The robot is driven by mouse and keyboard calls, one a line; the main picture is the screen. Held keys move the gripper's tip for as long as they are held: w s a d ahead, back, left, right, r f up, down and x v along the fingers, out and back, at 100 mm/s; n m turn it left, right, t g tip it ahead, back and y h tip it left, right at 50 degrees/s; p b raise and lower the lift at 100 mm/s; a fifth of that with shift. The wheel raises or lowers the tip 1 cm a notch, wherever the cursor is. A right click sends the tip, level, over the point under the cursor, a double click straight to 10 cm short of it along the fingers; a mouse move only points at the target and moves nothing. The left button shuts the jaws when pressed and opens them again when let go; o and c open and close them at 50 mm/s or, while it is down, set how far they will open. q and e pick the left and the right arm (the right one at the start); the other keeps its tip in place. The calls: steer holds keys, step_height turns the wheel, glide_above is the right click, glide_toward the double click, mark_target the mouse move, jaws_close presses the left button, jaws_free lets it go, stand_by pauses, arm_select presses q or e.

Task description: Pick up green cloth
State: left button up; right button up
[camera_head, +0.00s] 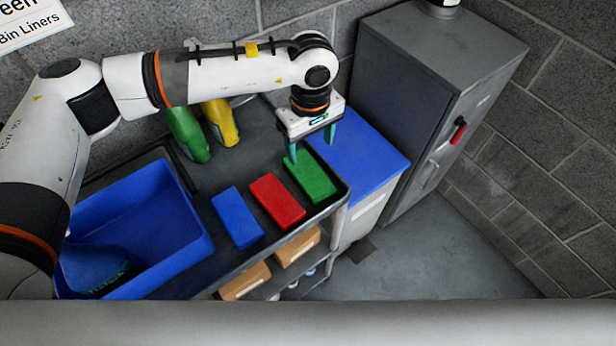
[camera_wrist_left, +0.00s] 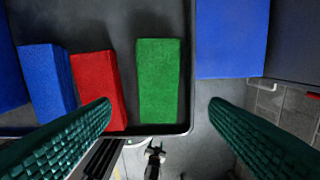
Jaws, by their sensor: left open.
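The green cloth (camera_head: 311,178) is a folded block at the right end of a row on the dark cart top. It also shows in the left wrist view (camera_wrist_left: 158,80), upper middle, ahead of my fingers. My left gripper (camera_head: 311,146) is above the cloth's far end, with its teal fingers apart. In the left wrist view the open fingers (camera_wrist_left: 160,108) flank the green cloth's column, and nothing is between them in grip. My right gripper is not in view.
A red block (camera_head: 277,201) and a blue block (camera_head: 237,218) lie left of the green cloth. A blue bin (camera_head: 185,262) stands further left. Green and yellow bottles (camera_head: 220,122) stand behind. A blue-lidded bin (camera_head: 362,160) and grey cabinet (camera_head: 405,110) stand right.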

arm_select(q)
steer(key=p, duration=0.2)
glide_above(308, 173)
steer(key=f, duration=0.5)
steer(key=shift+d+f, duration=0.2)
steer(key=shift+s+f, duration=0.1)
steer(key=shift+f, duration=0.25)
steer(key=f+p, duration=0.2)
steer(key=f, duration=0.1)
steer(key=shift+a+f, duration=0.2)
steer(key=shift+f, duration=0.55)
steer(key=shift+c, duration=0.2)
steer(key=c, duration=0.7)
